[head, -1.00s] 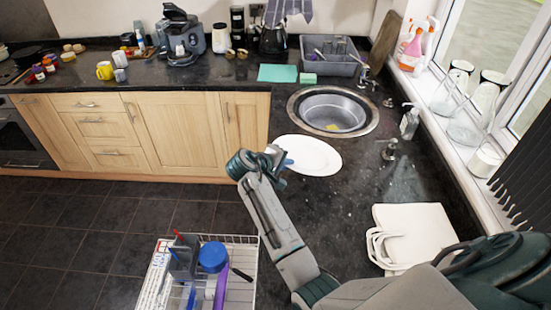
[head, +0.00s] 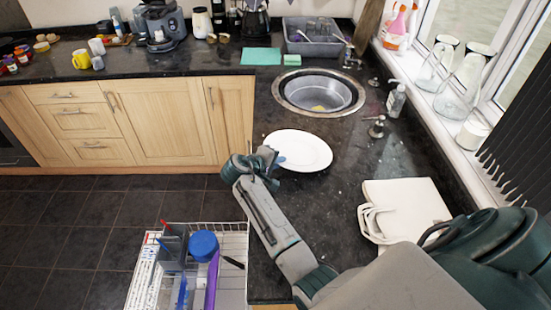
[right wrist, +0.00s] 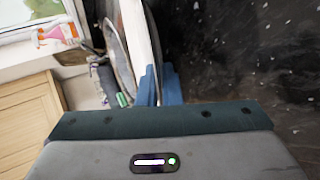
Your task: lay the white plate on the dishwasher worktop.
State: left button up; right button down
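The white plate (head: 298,150) shows in the head view over the dark speckled worktop (head: 345,160), just in front of the sink. My right gripper (head: 270,163) is at the plate's left edge. In the right wrist view the plate (right wrist: 136,30) appears nearly edge-on, with its rim between the blue fingertips (right wrist: 160,84), which are closed on it. I cannot tell how high the plate is above the stone. My left gripper is not in view. Which stretch of worktop belongs to the dishwasher is not clear.
A round sink (head: 318,92) lies behind the plate. A tap fitting (head: 377,127) and soap bottle (head: 396,100) stand to the right. A folded white item (head: 405,208) lies on the right worktop. A wire rack (head: 233,265) with utensils is at bottom. Stone between plate and folded item is clear.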

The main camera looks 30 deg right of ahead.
jog(key=shift+w, duration=0.1)
jog(key=c, duration=1.2)
grip_release()
jog(key=shift+p+v, duration=0.6)
jog(key=shift+v, duration=0.2)
jog(key=shift+p+v, duration=1.4)
jog(key=shift+v, duration=1.1)
jog(key=shift+s+a, duration=0.2)
jog(key=shift+s, duration=0.05)
